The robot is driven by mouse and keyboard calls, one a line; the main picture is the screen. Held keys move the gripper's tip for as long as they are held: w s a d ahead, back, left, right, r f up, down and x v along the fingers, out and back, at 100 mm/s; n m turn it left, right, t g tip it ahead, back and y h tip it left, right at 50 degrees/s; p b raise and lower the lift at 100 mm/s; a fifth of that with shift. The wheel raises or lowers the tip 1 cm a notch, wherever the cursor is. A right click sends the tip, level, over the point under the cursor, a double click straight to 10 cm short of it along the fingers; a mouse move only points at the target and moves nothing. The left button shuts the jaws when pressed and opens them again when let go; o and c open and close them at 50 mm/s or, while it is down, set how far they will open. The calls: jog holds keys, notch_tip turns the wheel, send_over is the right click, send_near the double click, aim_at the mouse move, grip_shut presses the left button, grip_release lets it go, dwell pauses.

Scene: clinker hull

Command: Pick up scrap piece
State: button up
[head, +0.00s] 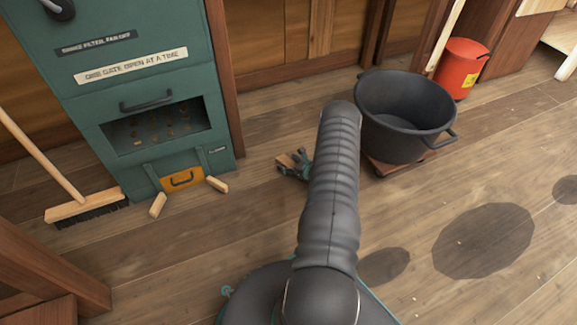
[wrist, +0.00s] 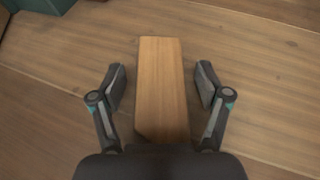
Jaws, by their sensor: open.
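A flat, oblong scrap piece of light wood (wrist: 162,88) lies on the plank floor in the wrist view. My gripper (wrist: 160,82) is open, with one finger on each side of the piece and a visible gap to both. The near end of the piece runs down toward the dark gripper body. In the head view my gripper (head: 303,164) is low over the floor, partly hidden by my arm, and a bit of the scrap piece (head: 285,160) shows at its left.
Two more wood offcuts (head: 158,205) (head: 217,184) lie before the green cabinet (head: 150,92). A broom (head: 86,208) stands at the left. A black tub (head: 405,112) on a low base stands right of my arm, with a red bucket (head: 460,68) behind. Floor between cabinet and arm is clear.

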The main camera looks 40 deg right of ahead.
jog(key=c, duration=1.3)
jog(key=shift+r, duration=0.15)
